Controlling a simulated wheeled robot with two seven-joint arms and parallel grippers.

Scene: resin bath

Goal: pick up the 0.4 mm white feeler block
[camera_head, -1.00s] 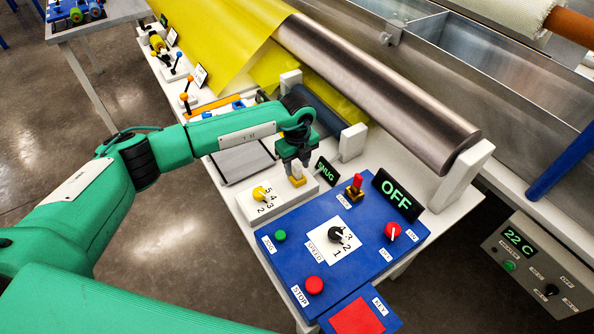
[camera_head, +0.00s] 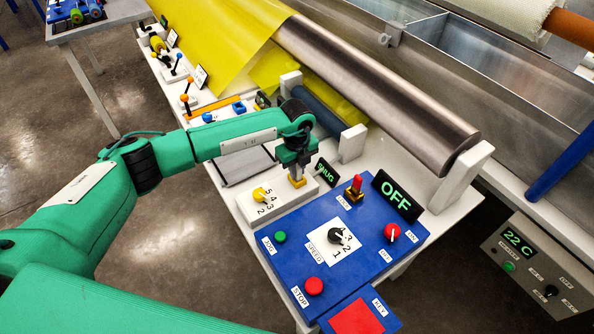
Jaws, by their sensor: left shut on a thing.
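My left gripper (camera_head: 296,172) points down over the white box (camera_head: 276,200) that carries a yellow dial (camera_head: 262,194). A small yellow piece (camera_head: 297,182) shows right under the fingertips at the box's top. I cannot tell whether the block is clear of that piece. My right gripper is not in view.
A "SNUG" display (camera_head: 326,172) stands close right of the gripper. The blue panel (camera_head: 287,263) with knobs, buttons and an "OFF" display (camera_head: 397,196) lies in front. The steel roller (camera_head: 385,97) lies behind. An orange strip with blue pieces (camera_head: 239,106) is to the left.

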